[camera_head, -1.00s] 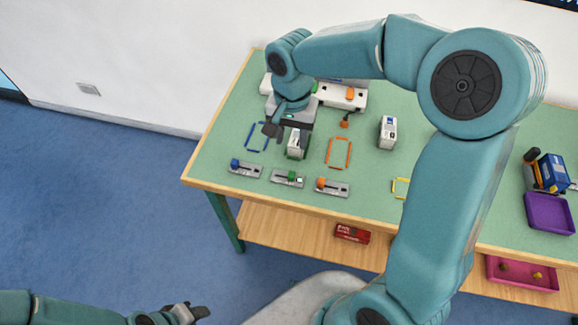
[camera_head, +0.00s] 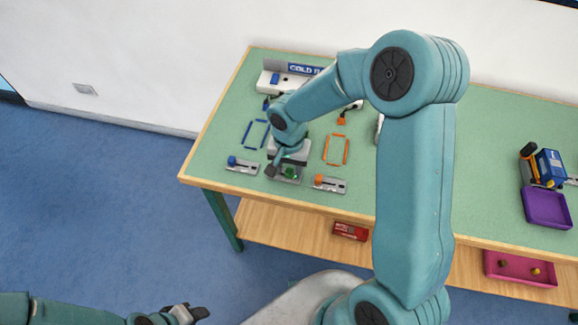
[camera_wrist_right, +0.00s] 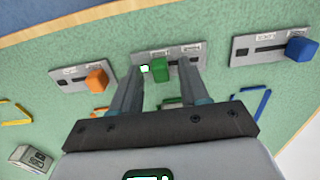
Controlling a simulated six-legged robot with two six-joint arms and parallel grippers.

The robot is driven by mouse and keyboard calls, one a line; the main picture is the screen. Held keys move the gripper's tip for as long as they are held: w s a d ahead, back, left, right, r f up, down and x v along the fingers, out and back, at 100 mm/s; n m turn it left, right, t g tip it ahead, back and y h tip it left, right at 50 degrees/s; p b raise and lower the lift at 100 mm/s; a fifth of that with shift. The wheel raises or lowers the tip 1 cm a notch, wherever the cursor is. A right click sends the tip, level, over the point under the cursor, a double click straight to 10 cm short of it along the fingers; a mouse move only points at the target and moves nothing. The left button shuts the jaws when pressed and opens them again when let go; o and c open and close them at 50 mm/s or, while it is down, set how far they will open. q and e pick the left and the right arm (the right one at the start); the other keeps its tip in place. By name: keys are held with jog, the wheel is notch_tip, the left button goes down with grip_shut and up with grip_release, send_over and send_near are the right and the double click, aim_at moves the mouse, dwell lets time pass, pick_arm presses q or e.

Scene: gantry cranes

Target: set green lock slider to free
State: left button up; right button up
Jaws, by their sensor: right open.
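The green lock slider has a green knob (camera_wrist_right: 160,69) on a grey slotted plate (camera_wrist_right: 184,51), seen in the right wrist view. It also shows in the head view, where the green knob (camera_head: 291,172) is partly covered by my gripper. My right gripper (camera_wrist_right: 158,78) is open, with its fingers on either side of the green knob. I cannot tell whether they touch it. A small white patch lies on the plate beside the knob. My left gripper (camera_head: 188,314) is at the bottom of the head view, away from the table; its jaw state is unclear.
The orange slider (camera_head: 330,184) and the blue slider (camera_head: 243,165) flank the green one on the green table (camera_head: 480,160). Orange bars (camera_head: 336,150) and blue bars (camera_head: 257,134) lie behind. A purple tray (camera_head: 546,208) sits at the right.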

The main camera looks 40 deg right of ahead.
grip_shut()
jog(key=shift+w+a+b, duration=0.65)
jog(key=shift+w+a, duration=0.8)
jog(key=shift+w, duration=0.3)
jog(key=shift+d, duration=0.1)
grip_release()
notch_tip(320, 180, up, 16)
jog(key=shift+r+p, duration=0.2)
jog(key=shift+p, duration=0.25)
